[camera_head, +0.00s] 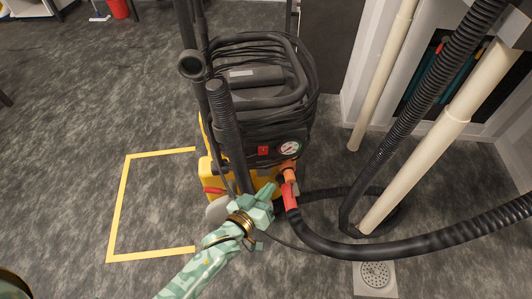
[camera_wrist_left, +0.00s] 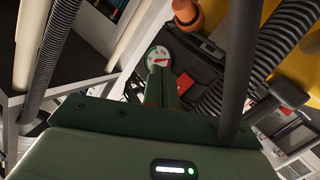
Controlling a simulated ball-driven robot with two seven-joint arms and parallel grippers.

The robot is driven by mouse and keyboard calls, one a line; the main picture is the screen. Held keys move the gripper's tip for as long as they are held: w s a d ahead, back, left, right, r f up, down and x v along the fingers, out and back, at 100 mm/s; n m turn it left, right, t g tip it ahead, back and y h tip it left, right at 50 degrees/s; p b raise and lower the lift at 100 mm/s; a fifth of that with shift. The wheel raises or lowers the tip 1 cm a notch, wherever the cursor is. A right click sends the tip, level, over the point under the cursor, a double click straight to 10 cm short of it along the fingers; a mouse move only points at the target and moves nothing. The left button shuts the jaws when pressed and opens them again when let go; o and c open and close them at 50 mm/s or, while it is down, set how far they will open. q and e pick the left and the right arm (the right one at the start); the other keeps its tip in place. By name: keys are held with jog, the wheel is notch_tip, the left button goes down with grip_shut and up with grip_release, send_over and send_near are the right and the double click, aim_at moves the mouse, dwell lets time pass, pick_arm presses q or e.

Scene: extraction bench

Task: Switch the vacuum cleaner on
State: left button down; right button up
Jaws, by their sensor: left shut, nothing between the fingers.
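The vacuum cleaner (camera_head: 256,112) is black and yellow and stands upright on the grey floor. Its front carries a red switch (camera_head: 263,151) beside a round white gauge (camera_head: 290,148). Both also show in the left wrist view, the red switch (camera_wrist_left: 186,83) just right of the gauge (camera_wrist_left: 158,58). I cannot tell the switch's position. My left gripper (camera_head: 268,192) is shut and empty, in front of the cleaner and below the switch in the head view. Its fingers (camera_wrist_left: 162,84) point toward the panel in the wrist view. My right gripper is not in view.
A black hose (camera_head: 420,243) with a red cuff (camera_head: 289,196) runs right from the orange connector (camera_head: 289,172). Another ribbed hose (camera_head: 226,125) stands before the cleaner, close to my left gripper. Cream pipes (camera_head: 435,135) stand right. Yellow tape (camera_head: 118,205) marks clear floor left.

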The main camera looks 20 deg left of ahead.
aim_at(263, 150)
pick_arm(q)
jog(key=shift+d, duration=0.1)
